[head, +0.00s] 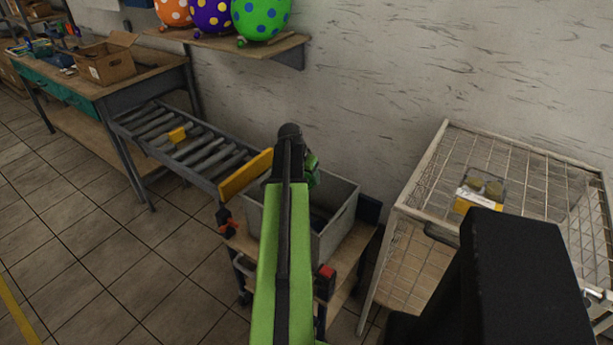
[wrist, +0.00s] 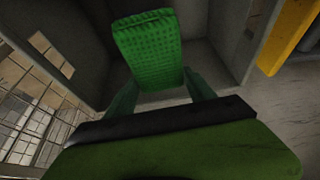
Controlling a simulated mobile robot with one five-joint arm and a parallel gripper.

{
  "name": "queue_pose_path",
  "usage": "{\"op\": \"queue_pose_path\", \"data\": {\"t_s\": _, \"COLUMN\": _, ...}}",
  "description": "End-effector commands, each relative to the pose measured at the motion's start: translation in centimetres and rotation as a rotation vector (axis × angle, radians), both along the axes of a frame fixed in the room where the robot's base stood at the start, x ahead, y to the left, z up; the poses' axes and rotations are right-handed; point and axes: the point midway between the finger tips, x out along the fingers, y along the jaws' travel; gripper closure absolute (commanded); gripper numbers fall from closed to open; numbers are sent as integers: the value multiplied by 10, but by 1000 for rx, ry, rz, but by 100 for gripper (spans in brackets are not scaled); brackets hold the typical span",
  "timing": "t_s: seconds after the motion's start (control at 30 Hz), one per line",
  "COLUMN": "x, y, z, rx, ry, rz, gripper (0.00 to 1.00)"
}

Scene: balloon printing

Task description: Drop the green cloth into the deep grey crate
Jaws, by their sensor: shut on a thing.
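The green cloth (wrist: 150,50) shows in the wrist view as a bright, textured, folded pad between the fingers of my gripper (wrist: 165,92). My gripper is shut on it. In the head view a small part of the cloth (head: 312,170) shows beside the end of my arm, and the arm hides the rest. The deep grey crate (head: 338,228) stands below my gripper on a small wooden-topped cart. The cloth is over the crate's opening in the head view. Grey crate walls (wrist: 228,30) surround the cloth in the wrist view. I cannot tell its exact height.
A roller conveyor (head: 185,145) with a yellow block lies to the left, leading to a workbench with a cardboard box (head: 105,62). Balloons sit on a wall shelf (head: 225,40).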

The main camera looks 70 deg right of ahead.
Motion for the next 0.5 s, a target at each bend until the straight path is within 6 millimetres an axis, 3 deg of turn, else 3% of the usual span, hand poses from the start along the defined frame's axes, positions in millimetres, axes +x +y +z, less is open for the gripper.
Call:
{"op": "queue_pose_path", "data": {"t_s": 0.03, "x": 0, "y": 0, "z": -7, "rx": 0, "ry": 0, "rz": 0, "gripper": 76}}
{"op": "queue_pose_path", "data": {"t_s": 0.27, "x": 0, "y": 0, "z": -5, "rx": 0, "ry": 0, "rz": 1, "gripper": 76}}
{"op": "queue_pose_path", "data": {"t_s": 0.3, "x": 0, "y": 0, "z": -5, "rx": 0, "ry": 0, "rz": 1, "gripper": 36}}
{"op": "queue_pose_path", "data": {"t_s": 0.5, "x": 1, "y": 1, "z": -5, "rx": 0, "ry": 0, "rz": 2, "gripper": 12}}
